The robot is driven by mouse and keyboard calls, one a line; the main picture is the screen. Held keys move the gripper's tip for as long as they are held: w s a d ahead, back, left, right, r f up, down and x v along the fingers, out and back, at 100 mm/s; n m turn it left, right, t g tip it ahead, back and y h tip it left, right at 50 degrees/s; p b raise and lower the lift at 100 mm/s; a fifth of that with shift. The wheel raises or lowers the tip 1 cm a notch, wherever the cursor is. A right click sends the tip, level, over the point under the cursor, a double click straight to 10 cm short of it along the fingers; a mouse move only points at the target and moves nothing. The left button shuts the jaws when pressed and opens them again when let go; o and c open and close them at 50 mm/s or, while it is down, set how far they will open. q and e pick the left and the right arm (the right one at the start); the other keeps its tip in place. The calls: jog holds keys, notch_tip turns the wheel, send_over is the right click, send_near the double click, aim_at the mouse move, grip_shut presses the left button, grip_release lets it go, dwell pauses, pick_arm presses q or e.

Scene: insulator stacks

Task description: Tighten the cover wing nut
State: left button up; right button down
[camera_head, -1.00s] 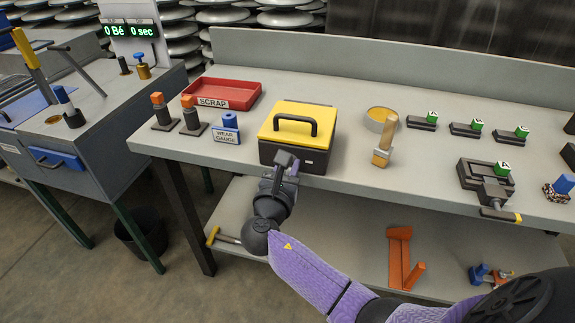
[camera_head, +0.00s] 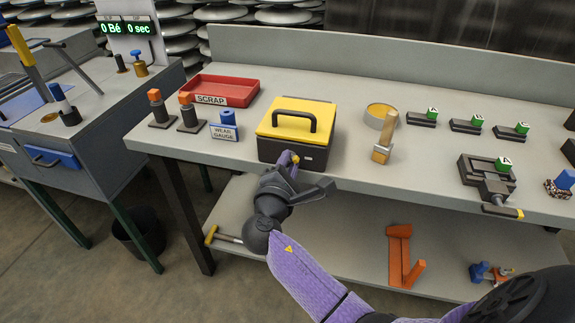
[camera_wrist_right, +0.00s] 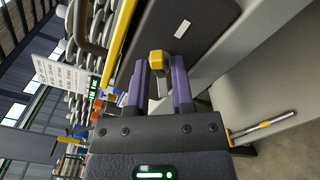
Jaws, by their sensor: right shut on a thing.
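The box with a yellow lid (camera_head: 322,117) and black body (camera_head: 311,158) stands near the front edge of the bench. Its lid is down, with a black handle on top. My right gripper (camera_head: 290,163) is at the front face of the box. In the right wrist view, its two purple fingers (camera_wrist_right: 159,82) are shut around the small yellow wing nut (camera_wrist_right: 157,61), against the dark front of the box. The fingers hide part of the nut. My left gripper is not in view.
Left of the box are a wear gauge (camera_head: 225,130), orange-topped parts and a red scrap tray (camera_head: 218,90). To the right are a round yellow container (camera_head: 381,115), a wooden-handled tool (camera_head: 384,143) and a vise (camera_head: 487,178). A lower shelf holds an orange part (camera_head: 399,255).

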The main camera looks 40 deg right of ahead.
jog(key=m+b, duration=0.1)
jog(key=m, duration=0.3)
jog(key=shift+f, duration=0.15)
dwell(1.1)
jog(key=c, duration=0.7)
grip_release()
jog(key=shift+s, duration=0.1)
jog(key=shift+o, duration=0.2)
